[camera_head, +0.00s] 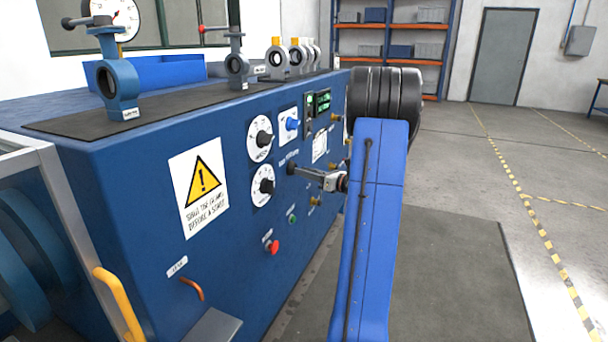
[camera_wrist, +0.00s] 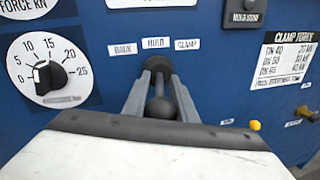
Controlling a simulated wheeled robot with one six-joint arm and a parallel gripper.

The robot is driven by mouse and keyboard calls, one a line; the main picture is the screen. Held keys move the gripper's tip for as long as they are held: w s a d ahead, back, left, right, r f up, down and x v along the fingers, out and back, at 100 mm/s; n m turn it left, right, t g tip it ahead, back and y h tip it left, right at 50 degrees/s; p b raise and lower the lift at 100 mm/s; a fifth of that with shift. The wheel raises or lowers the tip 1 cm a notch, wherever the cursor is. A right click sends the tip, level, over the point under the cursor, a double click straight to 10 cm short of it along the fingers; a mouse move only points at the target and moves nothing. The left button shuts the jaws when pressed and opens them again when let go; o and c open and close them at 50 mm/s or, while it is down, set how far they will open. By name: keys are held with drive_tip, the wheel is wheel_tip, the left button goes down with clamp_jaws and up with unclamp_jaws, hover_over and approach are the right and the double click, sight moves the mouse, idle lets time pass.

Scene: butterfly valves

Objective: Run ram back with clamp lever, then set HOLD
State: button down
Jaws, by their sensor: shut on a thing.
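The clamp lever is a dark lever with a round black knob (camera_wrist: 160,108). It sticks out from a dark boss on the blue panel, below the labels BACK (camera_wrist: 122,49), HOLD (camera_wrist: 156,43) and CLAMP (camera_wrist: 187,44). My gripper (camera_wrist: 160,88) has its two grey fingers shut on the lever, one on each side. In the wrist view the lever lies roughly under HOLD; its exact setting is hard to tell. In the head view my gripper (camera_head: 330,181) reaches the panel from the right, and the lever (camera_head: 303,170) shows left of it. The ram is not clearly seen.
A force dial (camera_wrist: 47,70) sits left of the lever, and a clamp force table (camera_wrist: 287,58) sits right. A red button (camera_head: 272,247) is lower on the panel. Valves (camera_head: 118,80) stand on the bench top. Open floor (camera_head: 480,200) lies to the right.

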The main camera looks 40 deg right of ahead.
drive_tip(key=shift+w+d+n+g+y, duration=0.1)
drive_tip(key=shift+d+n+g+y, duration=0.15)
drive_tip(key=shift+n+y, duration=0.4)
drive_tip(key=shift+w+d+n+g+y, duration=0.15)
drive_tip(key=shift+n+g+y, duration=0.15)
drive_tip(key=shift+y, duration=0.65)
drive_tip(key=shift+s, duration=0.1)
drive_tip(key=c, duration=1.4)
unclamp_jaws()
drive_tip(key=shift+c, duration=0.2)
drive_tip(key=shift+s+d, duration=0.1)
drive_tip(key=v, duration=1.7)
drive_tip(key=shift+s, duration=0.15)
